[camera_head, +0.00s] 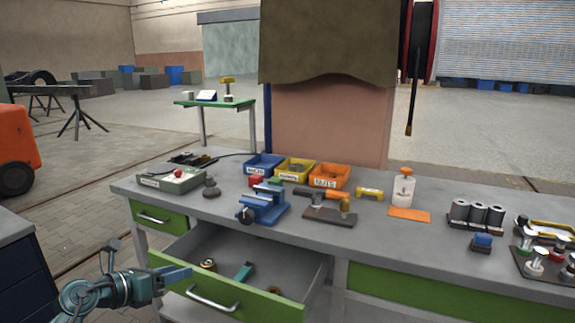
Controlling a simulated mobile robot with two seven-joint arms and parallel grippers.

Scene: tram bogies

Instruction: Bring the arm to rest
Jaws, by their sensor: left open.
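My left gripper (176,277) comes in at the lower left, on a teal arm. It is open, with nothing seen between its fingers. Its fingertips are in front of the green front of the open drawer (262,303), left of the drawer's metal handle; I cannot tell whether they touch it. The drawer is pulled out below the grey workbench (375,225) and holds a brass-coloured round part (208,265) and a teal object (244,272). My right gripper is not in view.
On the bench stand a blue vise (262,207), blue, yellow and orange bins (330,176), a white bottle (403,188) and dark cylinders (478,214). A dark cabinet (22,265) stands at the left edge. Floor shows between cabinet and bench.

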